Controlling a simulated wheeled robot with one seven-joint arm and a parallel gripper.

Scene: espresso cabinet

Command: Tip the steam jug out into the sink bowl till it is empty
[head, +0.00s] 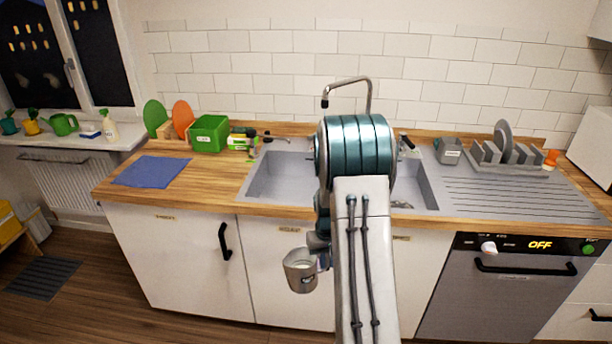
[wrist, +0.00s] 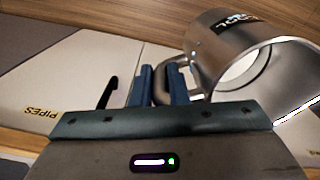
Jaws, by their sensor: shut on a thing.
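The steam jug (head: 301,276) is a metal jug with a dark label, in front of the white cabinet doors and lower in the picture than the worktop edge. It looks nearly upright in the head view, with a pale inside; I cannot tell how full it is. In the wrist view the jug (wrist: 225,48) is at the upper right. My gripper (wrist: 160,86) has its blue fingers shut on the jug's handle. In the head view my gripper (head: 322,257) is partly hidden by my arm. The sink bowl (head: 278,178) is grey, set in the worktop, and partly covered by my arm.
A tap (head: 350,82) arches behind the sink. A green box (head: 209,134) and a blue cloth (head: 153,171) are left of it. A grey container (head: 448,151) and a dish rack (head: 505,157) stand right, by the ridged drainboard (head: 510,197). The worktop's front edge lies between jug and bowl.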

